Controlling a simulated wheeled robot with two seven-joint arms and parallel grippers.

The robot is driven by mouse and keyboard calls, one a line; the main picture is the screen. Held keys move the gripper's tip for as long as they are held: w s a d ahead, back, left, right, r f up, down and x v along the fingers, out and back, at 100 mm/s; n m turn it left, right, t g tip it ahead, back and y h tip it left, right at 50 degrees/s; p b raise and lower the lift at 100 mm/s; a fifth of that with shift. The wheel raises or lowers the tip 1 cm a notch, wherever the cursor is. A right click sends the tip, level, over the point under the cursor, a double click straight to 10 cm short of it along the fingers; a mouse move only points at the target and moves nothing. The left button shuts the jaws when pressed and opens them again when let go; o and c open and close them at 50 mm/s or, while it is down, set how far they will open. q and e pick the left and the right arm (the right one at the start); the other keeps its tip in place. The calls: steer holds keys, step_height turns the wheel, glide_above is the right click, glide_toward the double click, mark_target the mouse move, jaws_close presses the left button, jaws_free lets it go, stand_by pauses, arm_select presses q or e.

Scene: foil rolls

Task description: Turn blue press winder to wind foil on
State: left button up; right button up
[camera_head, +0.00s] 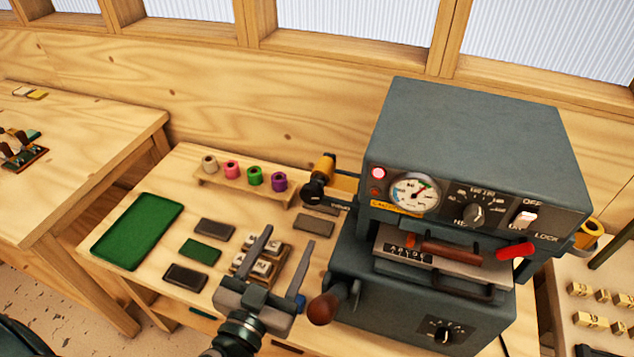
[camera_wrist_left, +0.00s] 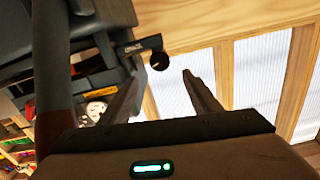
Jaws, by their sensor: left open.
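The blue-grey press (camera_head: 470,130) stands on the table at the right. Its winder, a black knob (camera_head: 314,191) on a labelled arm, sticks out from the press's left side beside an orange-yellow foil roll (camera_head: 324,168). In the left wrist view the winder knob (camera_wrist_left: 159,61) appears beyond and between the fingertips, apart from them. My left gripper (camera_head: 290,240) is open and empty, in front of the winder and over the table, partly covering small pale blocks. It also shows in the left wrist view (camera_wrist_left: 161,76). My right gripper is not in view.
A rack (camera_head: 240,190) holds several coloured rolls behind the gripper. A green tray (camera_head: 135,230) and dark flat blocks (camera_head: 215,229) lie to the left. The press's brown-knobbed handle (camera_head: 325,304) juts out close to the gripper's right. A red lever (camera_head: 515,250) is at the press's front.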

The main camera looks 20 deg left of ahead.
arm_select(q)
steer(key=b, duration=0.3)
glide_toward(310, 197)
steer(key=shift+w, duration=0.9)
steer(key=w+b, duration=0.3)
steer(key=shift+w+d+f, duration=0.1)
steer(key=shift+w+f, duration=0.05)
steer(key=shift+w, duration=0.2)
steer(key=shift+w+b, duration=0.7)
steer(key=shift+w, duration=0.55)
steer(key=w+p, duration=0.1)
steer(key=w, duration=0.3)
steer(key=shift+w+d+r+p, duration=0.1)
steer(key=shift+w+r+p, duration=0.1)
steer(key=shift+w+p, duration=0.15)
steer(key=shift+w+f, duration=0.1)
steer(key=shift+w, duration=0.65)
steer(key=c, duration=1.1)
